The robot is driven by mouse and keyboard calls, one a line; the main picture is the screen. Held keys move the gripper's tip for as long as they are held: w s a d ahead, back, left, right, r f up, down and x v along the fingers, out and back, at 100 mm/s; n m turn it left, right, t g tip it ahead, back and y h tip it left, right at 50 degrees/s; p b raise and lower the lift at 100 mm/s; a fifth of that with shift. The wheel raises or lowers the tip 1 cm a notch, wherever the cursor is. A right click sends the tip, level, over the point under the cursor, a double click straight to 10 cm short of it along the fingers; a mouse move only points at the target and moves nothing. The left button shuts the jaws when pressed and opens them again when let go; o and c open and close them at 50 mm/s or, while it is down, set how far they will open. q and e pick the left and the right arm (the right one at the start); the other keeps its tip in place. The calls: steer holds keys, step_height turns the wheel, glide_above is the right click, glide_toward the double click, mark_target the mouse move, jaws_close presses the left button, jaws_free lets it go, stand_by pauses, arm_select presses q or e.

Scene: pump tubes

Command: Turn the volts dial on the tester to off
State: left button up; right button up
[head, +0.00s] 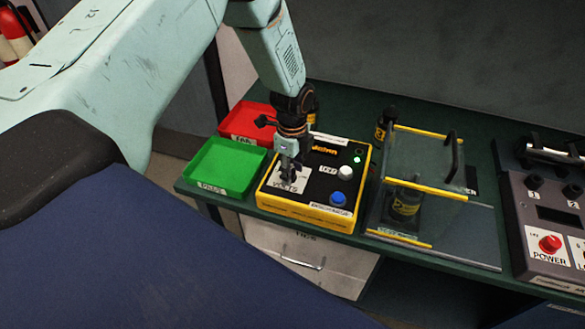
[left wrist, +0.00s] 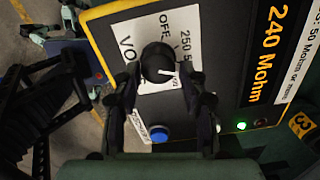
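The tester (head: 316,209) is a yellow box with a black top on the green bench. My left gripper (head: 288,178) points down over the white VOLTS label at its left side and mostly hides the dial in the head view. In the left wrist view the volts dial (left wrist: 157,62) is a round black knob with a white pointer. The pointer aims right, toward the number marks and away from the word OFF. The left gripper's fingers (left wrist: 165,90) are apart on either side of the dial; firm contact is not visible. My right gripper is not in view.
The tester also has a white knob (head: 345,172), a blue button (head: 338,199) and a lit green lamp (head: 357,160). A green tray (head: 225,168) and a red tray (head: 247,121) stand left. A clear guarded fixture (head: 425,160) and a grey power unit (head: 545,225) stand right.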

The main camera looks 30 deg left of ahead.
arm_select(q)
steer(key=shift+s+a+f, duration=0.1)
steer(key=shift+s+a, duration=0.05)
steer(key=shift+a, duration=0.3)
steer(key=shift+c, duration=2.2)
steer(key=shift+d, duration=0.15)
steer(key=c, duration=0.3)
steer(key=shift+c, duration=0.2)
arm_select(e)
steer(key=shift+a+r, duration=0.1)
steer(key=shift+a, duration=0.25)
